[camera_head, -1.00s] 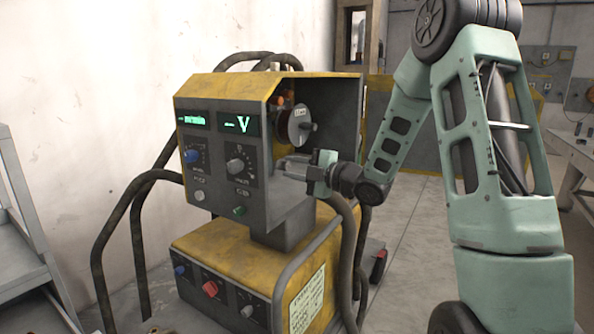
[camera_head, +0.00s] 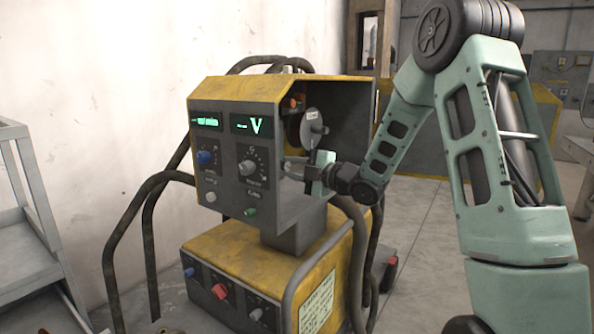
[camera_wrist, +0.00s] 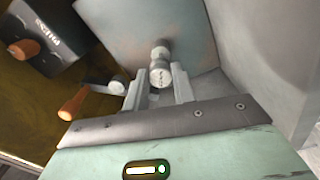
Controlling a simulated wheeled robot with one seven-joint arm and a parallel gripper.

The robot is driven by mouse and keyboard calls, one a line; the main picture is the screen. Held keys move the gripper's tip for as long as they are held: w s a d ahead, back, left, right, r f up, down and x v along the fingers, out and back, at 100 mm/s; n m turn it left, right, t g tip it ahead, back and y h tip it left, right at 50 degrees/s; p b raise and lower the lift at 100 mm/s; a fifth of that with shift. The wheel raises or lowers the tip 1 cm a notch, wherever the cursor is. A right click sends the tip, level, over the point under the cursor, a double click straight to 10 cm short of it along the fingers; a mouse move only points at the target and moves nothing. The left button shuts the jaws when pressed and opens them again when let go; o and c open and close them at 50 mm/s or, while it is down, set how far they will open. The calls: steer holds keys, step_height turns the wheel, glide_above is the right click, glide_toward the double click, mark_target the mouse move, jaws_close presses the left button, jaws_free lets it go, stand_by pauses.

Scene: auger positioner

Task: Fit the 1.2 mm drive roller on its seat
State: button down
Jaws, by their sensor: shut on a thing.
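My gripper (camera_head: 300,168) reaches into the open side of the wire feeder's housing (camera_head: 232,85). In the wrist view its two fingers (camera_wrist: 159,88) are shut on a small grey metal roller (camera_wrist: 160,74) with faint markings on its face. Just beyond the roller, a similar rounded metal piece (camera_wrist: 159,53), perhaps the seat, stands against a grey plate (camera_wrist: 150,22). The two look nearly in line; I cannot tell whether they touch. In the head view the roller is too small to make out.
A pale wall (camera_wrist: 285,60) stands close on the right. A reel (camera_head: 313,128) sits above my gripper in the housing. Thick hoses (camera_head: 362,245) hang below.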

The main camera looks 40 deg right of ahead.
steer(key=shift+b+x, duration=0.65)
steer(key=shift+x, duration=1.2)
steer(key=shift+w, duration=0.15)
steer(key=c, duration=1.1)
jaws_free()
steer(key=b+v, duration=0.1)
steer(key=v, duration=1.6)
steer(key=shift+s, duration=0.25)
